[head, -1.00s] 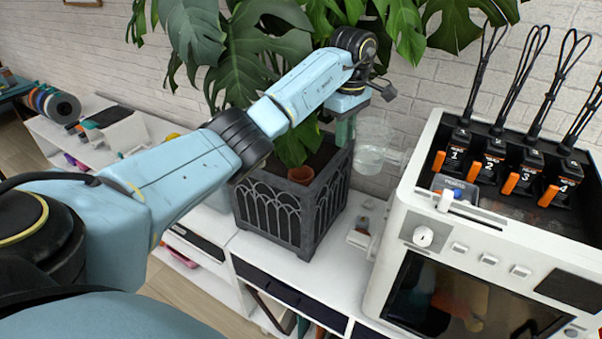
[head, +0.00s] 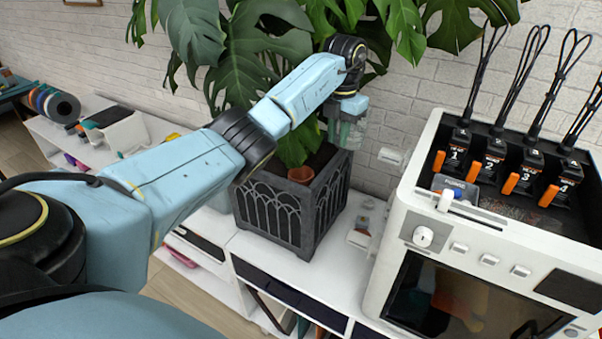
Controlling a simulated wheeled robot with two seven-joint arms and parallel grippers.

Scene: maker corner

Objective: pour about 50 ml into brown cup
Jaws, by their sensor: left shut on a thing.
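My left gripper (head: 345,108) is at the upper middle, above the back right of the dark planter. It is shut on a clear container (head: 356,131), seen through and partly hidden behind the fingers. The container is held in the air in front of the brick wall. Its liquid level cannot be made out now. My right gripper is not in view.
The dark planter (head: 280,222) with a large leafy plant (head: 250,45) stands on the white cabinet (head: 310,268). A white machine (head: 410,240) with several numbered black units stands at right. A spool row (head: 62,106) is far left.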

